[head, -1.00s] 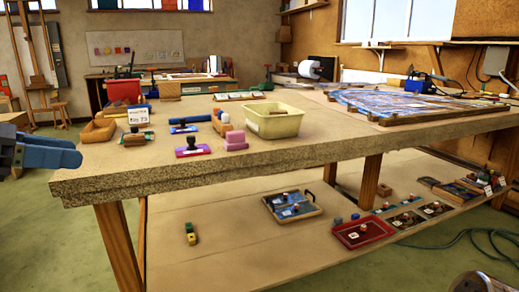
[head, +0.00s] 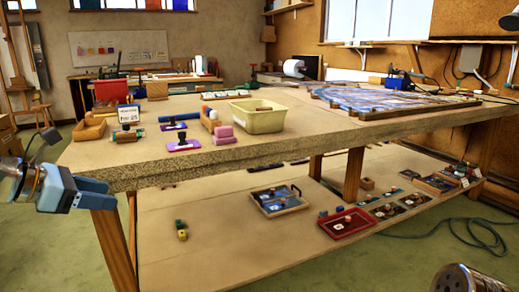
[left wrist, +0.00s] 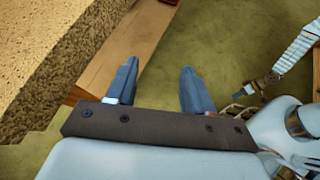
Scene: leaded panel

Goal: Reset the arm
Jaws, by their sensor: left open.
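My left gripper (head: 104,194) is at the left in the head view, in front of the workbench (head: 150,176) and just below its near left corner. In the left wrist view my left gripper (left wrist: 158,85) has its two blue fingers apart with nothing between them. Green floor and a bench leg show beyond the fingers. The bench's thick speckled edge (left wrist: 70,50) is at the upper left of that view. I do not see my right gripper.
The lower shelf holds a red tray (head: 348,222) and a blue-lined tray (head: 279,199). A hose (head: 480,235) lies on the floor.

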